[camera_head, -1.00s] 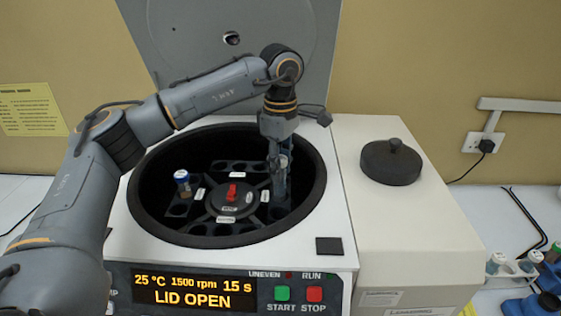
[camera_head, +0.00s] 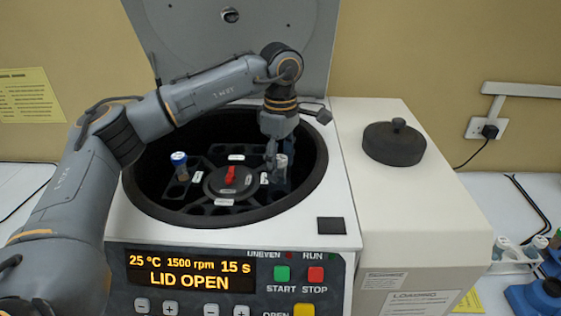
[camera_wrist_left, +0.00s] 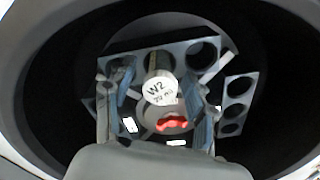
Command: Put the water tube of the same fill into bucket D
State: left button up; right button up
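A tube with a white cap marked W2 (camera_wrist_left: 158,90) stands in the middle of a row of holes in a rotor bucket (camera_wrist_left: 185,57). In the head view the tube's pale cap (camera_head: 281,160) shows at the right of the rotor. My left gripper (camera_head: 278,158) reaches down into the bowl around this tube. In the left wrist view its fingers (camera_wrist_left: 158,110) stand on both sides of the cap with gaps, so it looks open. A blue-capped tube (camera_head: 179,158) stands in the left bucket. Bucket letters are unreadable. My right gripper is not in view.
The open centrifuge (camera_head: 338,190) has its lid (camera_head: 290,30) raised behind; its display (camera_head: 190,272) reads LID OPEN. A dark round rotor lid (camera_head: 394,145) sits on its right top. A rack with tubes (camera_head: 512,255) stands at the far right. The bowl rim surrounds my gripper.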

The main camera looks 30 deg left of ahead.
pick_arm(q)
jog(key=shift+r, duration=0.1)
notch_tip(320, 180, up, 12)
dwell(0.5)
